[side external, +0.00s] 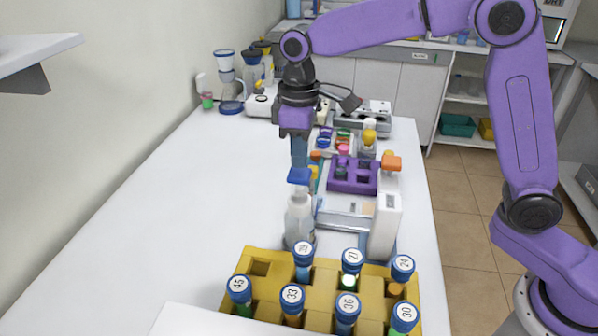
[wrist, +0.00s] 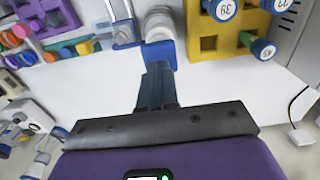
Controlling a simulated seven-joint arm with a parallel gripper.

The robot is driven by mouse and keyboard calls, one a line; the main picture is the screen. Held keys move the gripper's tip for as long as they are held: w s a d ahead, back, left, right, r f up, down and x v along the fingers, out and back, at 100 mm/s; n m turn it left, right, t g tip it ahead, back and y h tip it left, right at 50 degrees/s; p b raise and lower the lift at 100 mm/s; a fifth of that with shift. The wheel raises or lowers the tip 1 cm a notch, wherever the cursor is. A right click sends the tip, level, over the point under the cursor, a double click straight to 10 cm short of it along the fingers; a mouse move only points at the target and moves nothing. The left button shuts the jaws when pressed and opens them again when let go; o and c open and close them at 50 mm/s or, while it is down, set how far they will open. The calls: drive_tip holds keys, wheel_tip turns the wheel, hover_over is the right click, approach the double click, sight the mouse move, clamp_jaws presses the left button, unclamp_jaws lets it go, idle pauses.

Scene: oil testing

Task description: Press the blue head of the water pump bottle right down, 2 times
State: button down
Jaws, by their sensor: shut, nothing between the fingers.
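The water pump bottle (side external: 299,221) is white and translucent. It stands upright on the white table with its blue head (side external: 299,176) on top. My gripper (side external: 299,166) points straight down with its fingers closed together, just above the blue head. I cannot tell whether the fingertips touch it. In the wrist view, the shut fingers of my gripper (wrist: 157,68) reach to the blue head (wrist: 146,51). The bottle (wrist: 160,24) shows behind the head there, partly hidden by it.
A yellow rack (side external: 262,254) with several numbered, blue-capped tubes stands in front of the bottle. A white device (side external: 385,222) is close on its right. A purple rack (side external: 352,187) is behind. The table (side external: 160,215) is clear on the left.

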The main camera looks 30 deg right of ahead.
sight(299, 173)
drive_tip(key=shift+f, duration=0.15)
drive_tip(key=shift+f, duration=1.9)
drive_tip(key=shift+r, duration=2.05)
drive_tip(key=shift+r, duration=0.1)
drive_tip(key=shift+r, duration=1.2)
drive_tip(key=shift+s, duration=0.1)
